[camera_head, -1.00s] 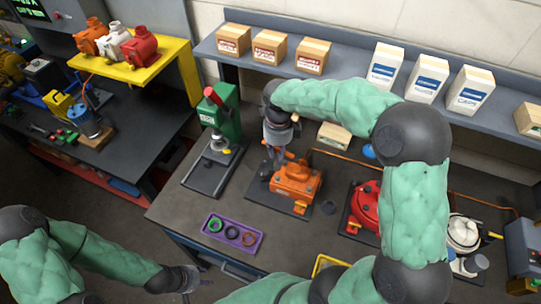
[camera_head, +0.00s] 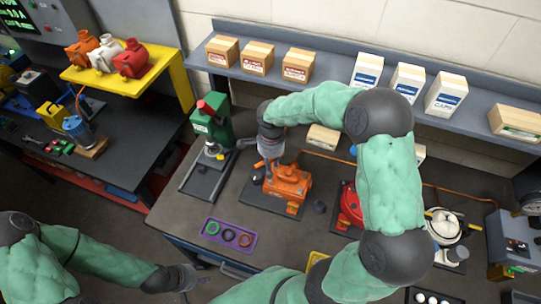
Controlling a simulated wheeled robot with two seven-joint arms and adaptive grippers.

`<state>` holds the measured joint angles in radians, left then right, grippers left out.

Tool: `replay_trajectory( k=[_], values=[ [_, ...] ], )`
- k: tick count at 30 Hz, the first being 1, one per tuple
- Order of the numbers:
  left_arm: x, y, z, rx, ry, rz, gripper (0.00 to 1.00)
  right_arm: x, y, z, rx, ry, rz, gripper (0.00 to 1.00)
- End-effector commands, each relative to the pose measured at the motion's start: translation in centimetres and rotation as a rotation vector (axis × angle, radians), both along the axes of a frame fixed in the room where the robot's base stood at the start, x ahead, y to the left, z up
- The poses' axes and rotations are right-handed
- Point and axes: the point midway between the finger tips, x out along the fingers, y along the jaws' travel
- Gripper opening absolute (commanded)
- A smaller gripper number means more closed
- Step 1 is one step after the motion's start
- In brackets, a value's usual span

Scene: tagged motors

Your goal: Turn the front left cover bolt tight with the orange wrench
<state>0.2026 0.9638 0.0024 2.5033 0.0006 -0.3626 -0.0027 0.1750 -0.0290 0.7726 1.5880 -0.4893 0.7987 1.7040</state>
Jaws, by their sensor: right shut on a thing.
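An orange motor (camera_head: 289,181) sits on a dark base plate (camera_head: 252,194) in the middle of the bench. My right gripper (camera_head: 270,158) reaches down from above at the motor's back left part. It is shut on the orange wrench, of which little can be made out against the orange motor. The front left cover bolt is too small and hidden to make out, and I cannot tell whether the wrench touches it. My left gripper (camera_head: 191,277) hangs low in front of the bench, away from the motor, its fingers too small to read.
A green press (camera_head: 214,124) with a red handle stands left of the motor. A purple tray (camera_head: 249,248) with several rings lies in front. A red motor (camera_head: 350,203) is to the right, partly behind my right arm. Boxes (camera_head: 257,58) line the back shelf (camera_head: 330,71).

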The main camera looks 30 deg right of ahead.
Motion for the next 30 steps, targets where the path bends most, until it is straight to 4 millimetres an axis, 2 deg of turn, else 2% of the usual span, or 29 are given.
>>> replay_trajectory(
  k=[1, 3, 9, 30],
  values=[
    [0.0, 0.0, 1.2, 0.000, 0.000, 0.000, 0.40, -0.1, 0.0, 0.4, 0.000, 0.003, 0.057, 0.00],
    [0.0, 0.0, 2.1, 0.000, 0.000, 0.000, 0.40, -0.1, -0.1, 0.3, 0.001, 0.004, 0.145, 0.00],
    [0.0, 0.0, 1.2, 0.000, 0.001, 0.000, 0.40, 0.1, -0.2, -0.5, 0.000, -0.001, 0.373, 0.00],
    [0.0, 0.0, 1.7, 0.000, 0.000, 0.000, 0.40, 0.5, -0.3, -1.4, 0.000, -0.001, 1.171, 0.00]
  ],
)
